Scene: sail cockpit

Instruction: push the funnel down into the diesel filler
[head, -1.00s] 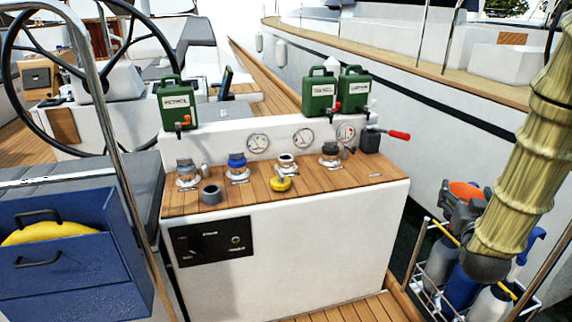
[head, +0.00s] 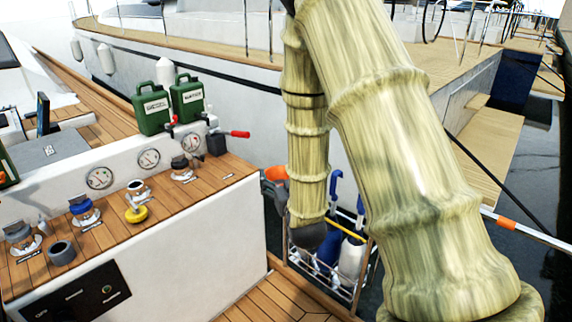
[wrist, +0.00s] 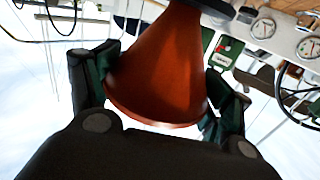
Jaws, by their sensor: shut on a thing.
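An orange-red funnel (wrist: 160,70) is between the fingers of my gripper (wrist: 158,80) in the wrist view, its wide rim towards the palm. My gripper is shut on it. In the head view, part of the funnel (head: 274,173) shows beside my arm, right of the console and apart from it; most of my gripper (head: 277,192) is hidden behind the arm. An open filler neck (head: 136,188) stands on the console's teak top, with a yellow cap (head: 136,214) beside it. Its label is too small to read, so I cannot confirm it is the diesel filler.
Other fillers have a blue cap (head: 80,204) and grey caps (head: 181,164). A loose grey ring (head: 62,253) lies on the teak top. A bottle rack (head: 345,270) stands right of the console.

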